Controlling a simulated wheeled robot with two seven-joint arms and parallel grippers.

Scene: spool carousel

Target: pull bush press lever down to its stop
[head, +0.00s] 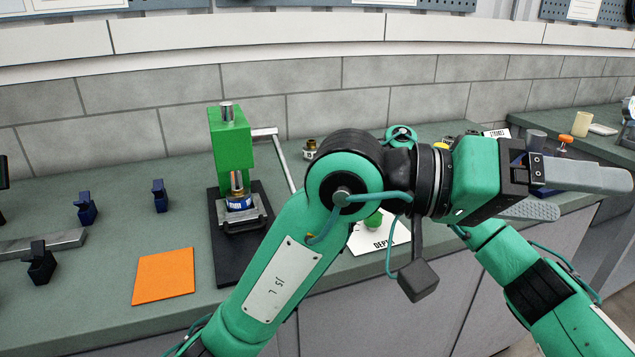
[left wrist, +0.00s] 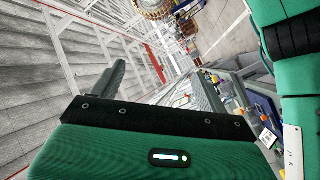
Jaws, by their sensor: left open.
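The bush press (head: 231,142) is a green column on a black base plate (head: 229,262), standing on the counter left of centre in the head view. Its grey lever (head: 283,160) sticks out from the right side of the head and slants down to the right; its lower end is hidden behind my left arm. A blue and brass part (head: 239,202) sits under the ram. My left gripper (head: 590,197) is at the far right, well away from the lever. It is open and empty; its fingers also show in the left wrist view (left wrist: 160,85). My right gripper does not show.
An orange square (head: 164,276) lies left of the press. Dark blue clamps (head: 87,208) and a grey bar (head: 40,246) stand farther left. A white card (head: 372,238) and a small brass fitting (head: 310,149) lie right of the press. My left arm crosses the counter front.

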